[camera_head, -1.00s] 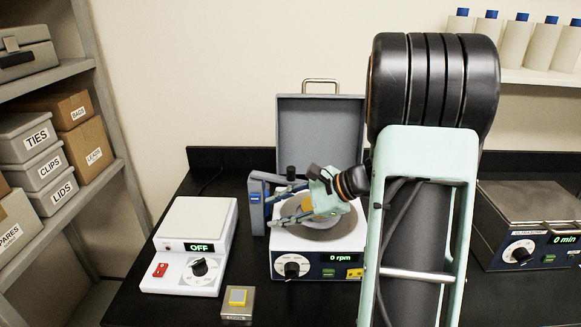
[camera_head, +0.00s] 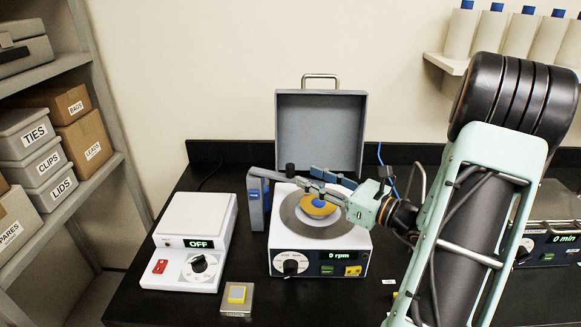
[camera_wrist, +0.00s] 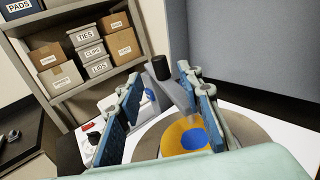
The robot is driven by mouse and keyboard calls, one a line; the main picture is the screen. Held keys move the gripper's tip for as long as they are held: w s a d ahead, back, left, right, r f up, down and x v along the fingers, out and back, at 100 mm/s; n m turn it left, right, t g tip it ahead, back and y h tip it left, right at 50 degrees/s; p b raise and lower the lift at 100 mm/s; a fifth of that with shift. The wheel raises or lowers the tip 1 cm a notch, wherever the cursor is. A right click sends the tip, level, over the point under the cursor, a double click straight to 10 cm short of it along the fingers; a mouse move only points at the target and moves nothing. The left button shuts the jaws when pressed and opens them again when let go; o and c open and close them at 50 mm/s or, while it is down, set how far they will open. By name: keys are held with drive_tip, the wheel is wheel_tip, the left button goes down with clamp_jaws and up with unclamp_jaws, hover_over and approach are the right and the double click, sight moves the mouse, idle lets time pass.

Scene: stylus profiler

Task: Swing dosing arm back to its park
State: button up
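The dosing arm (camera_head: 268,174) is a grey bar on a blue-grey post at the left of the spinner (camera_head: 318,247). It reaches right along the back left of the round platter and carries a black knob (camera_head: 290,169). In the wrist view the knob (camera_wrist: 159,68) and the grey bar (camera_wrist: 178,95) show ahead, between the lines of my finger pads. My gripper (camera_head: 318,180) is open and empty, reaching in from the right over the platter's back. Its fingertips are close to the knob; contact cannot be told. A yellow disc with a blue centre (camera_head: 319,203) lies on the platter.
An open grey lid (camera_head: 319,130) stands upright behind the spinner. Another device (camera_head: 555,245) is at right behind my arm. Shelves with boxes (camera_head: 43,165) are far left.

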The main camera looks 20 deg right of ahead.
sight(290, 177)
drive_tip(key=p+x, duration=0.1)
drive_tip(key=x, duration=0.6)
drive_tip(key=shift+w+a, duration=0.15)
drive_tip(key=shift+c, duration=0.6)
clamp_jaws()
